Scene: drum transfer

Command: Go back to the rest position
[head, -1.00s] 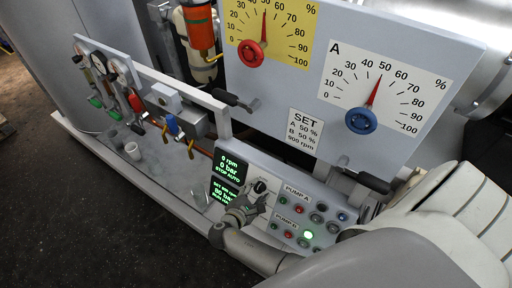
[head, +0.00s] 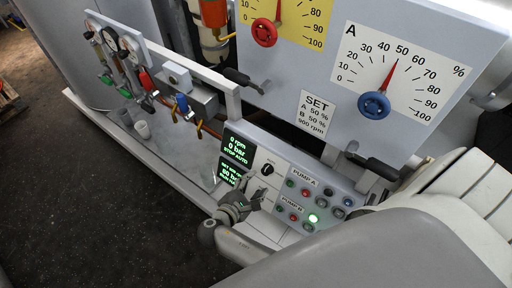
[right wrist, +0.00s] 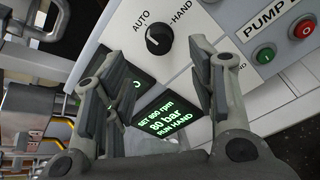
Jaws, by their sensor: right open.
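My right gripper (head: 257,186) is open and empty, just in front of the control panel (head: 262,219). It is apart from the black selector knob (head: 267,170), which sits above its fingertips in the head view. In the right wrist view the two fingers of my right gripper (right wrist: 158,75) are spread, and the knob (right wrist: 159,39) shows beyond them, between the AUTO and HAND labels. The lit green display (right wrist: 165,122) shows between the fingers and reads "80 bar" and "RUN HAND". My left gripper is not in view.
Pump buttons (head: 313,218), one glowing green, lie right of the gripper. The dial board (head: 300,75) with a blue handle (head: 374,105) and red handle (head: 264,33) stands above. Dark floor (head: 90,200) is open at left.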

